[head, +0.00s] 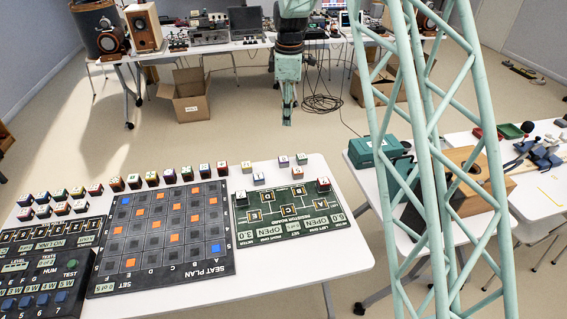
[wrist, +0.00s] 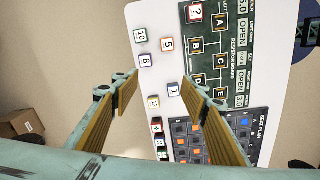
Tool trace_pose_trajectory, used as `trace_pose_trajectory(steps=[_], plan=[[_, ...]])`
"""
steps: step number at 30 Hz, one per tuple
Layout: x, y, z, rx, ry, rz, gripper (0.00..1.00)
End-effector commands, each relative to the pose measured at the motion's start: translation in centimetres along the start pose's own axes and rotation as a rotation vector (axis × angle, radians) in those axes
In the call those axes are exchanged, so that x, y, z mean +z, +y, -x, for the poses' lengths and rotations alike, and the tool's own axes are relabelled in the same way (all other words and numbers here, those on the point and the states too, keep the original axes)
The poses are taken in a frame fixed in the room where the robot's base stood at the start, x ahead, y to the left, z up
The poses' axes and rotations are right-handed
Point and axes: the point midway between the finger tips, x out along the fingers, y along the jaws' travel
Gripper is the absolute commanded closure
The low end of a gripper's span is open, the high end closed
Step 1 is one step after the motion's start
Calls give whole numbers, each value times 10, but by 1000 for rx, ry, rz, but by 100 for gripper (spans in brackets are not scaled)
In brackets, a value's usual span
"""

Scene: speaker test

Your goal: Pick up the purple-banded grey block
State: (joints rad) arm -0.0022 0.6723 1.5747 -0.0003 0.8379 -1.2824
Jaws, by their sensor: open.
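Several small number-topped blocks stand loose on the white table (head: 345,245), behind the resistor board. One pale block (head: 284,161) seems to carry a purplish band; it looks like the block marked 8 (wrist: 145,60) in the wrist view. A similar block marked 1 (wrist: 173,89) looks bluish, and it also shows in the head view (head: 258,179). The bands are too small to tell for sure. My gripper (head: 287,118) hangs empty beyond the table's far edge, pointing down. In the wrist view its fingers (wrist: 158,90) are wide apart, above the blocks, touching none.
A block marked 5 (wrist: 167,44), one marked 10 (wrist: 140,35) and one marked 12 (wrist: 153,101) stand near. A row of coloured blocks lines the seat plan. A cardboard box (head: 190,98) is on the floor.

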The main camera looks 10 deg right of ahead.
Motion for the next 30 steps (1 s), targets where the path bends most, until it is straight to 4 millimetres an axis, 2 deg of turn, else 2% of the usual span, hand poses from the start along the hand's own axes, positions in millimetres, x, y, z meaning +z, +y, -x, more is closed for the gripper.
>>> trace_pose_trajectory(steps=[1,18,24,30], plan=[[-2,5,-11,-5,-2,16,59],[-15,48,-123,-47,-9,205,59],[-17,55,-148,-55,-9,244,59],[-18,58,-154,-56,-9,256,59]])
